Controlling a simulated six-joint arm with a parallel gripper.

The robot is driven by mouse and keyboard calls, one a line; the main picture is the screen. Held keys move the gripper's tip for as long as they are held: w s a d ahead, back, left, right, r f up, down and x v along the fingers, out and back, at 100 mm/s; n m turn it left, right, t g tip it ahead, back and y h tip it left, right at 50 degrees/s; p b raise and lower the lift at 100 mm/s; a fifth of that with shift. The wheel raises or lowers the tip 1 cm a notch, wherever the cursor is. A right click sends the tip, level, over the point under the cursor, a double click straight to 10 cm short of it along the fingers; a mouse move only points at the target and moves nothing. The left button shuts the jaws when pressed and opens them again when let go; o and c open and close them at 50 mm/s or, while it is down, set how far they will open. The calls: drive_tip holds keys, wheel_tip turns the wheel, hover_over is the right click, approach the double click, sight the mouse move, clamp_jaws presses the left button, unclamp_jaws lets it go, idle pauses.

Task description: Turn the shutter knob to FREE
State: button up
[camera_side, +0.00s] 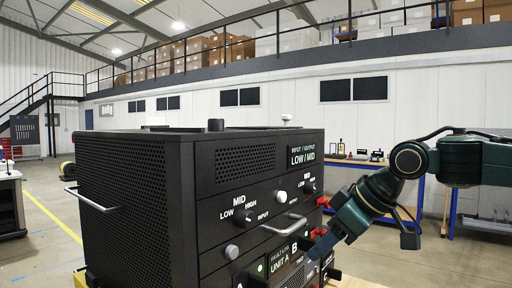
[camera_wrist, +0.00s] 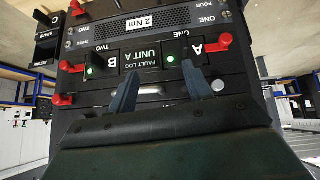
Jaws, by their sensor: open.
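I cannot read a SHUTTER or FREE label in either view, so I cannot tell which knob is the shutter knob. The black rack unit (camera_side: 125,180) carries a black MID knob (camera_side: 240,217), a grey knob (camera_side: 232,252), a white knob (camera_side: 281,196) and another black knob (camera_side: 308,187). My gripper (camera_side: 318,246) is at the lower right of its front face.
Red levers stick out beside the panel, one at the upper right (camera_wrist: 219,41) and one at the left (camera_wrist: 70,67). Green lights show beside A and B. A metal handle (camera_side: 284,225) juts from the rack front. A blue-framed bench (camera_side: 352,163) stands behind.

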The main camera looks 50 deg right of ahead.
idle(0.4)
drive_tip(key=m+t, duration=0.1)
drive_tip(key=t, duration=0.5)
approach(213, 124)
drive_tip(key=r+v, duration=0.1)
drive_tip(key=v, duration=0.2)
drive_tip(key=shift+d+r+m+h, duration=0.2)
drive_tip(key=shift+r+m+h, duration=0.2)
drive_tip(key=shift+h, duration=0.1)
drive_tip(key=shift+w+f, duration=0.15)
drive_tip(key=shift+w, duration=0.1)
drive_tip(key=shift+f+x, duration=0.1)
drive_tip(key=shift+x, duration=3.25)
drive_tip(key=shift+f+x, duration=0.15)
drive_tip(key=shift+x, duration=3.15)
drive_tip(key=c, duration=1)
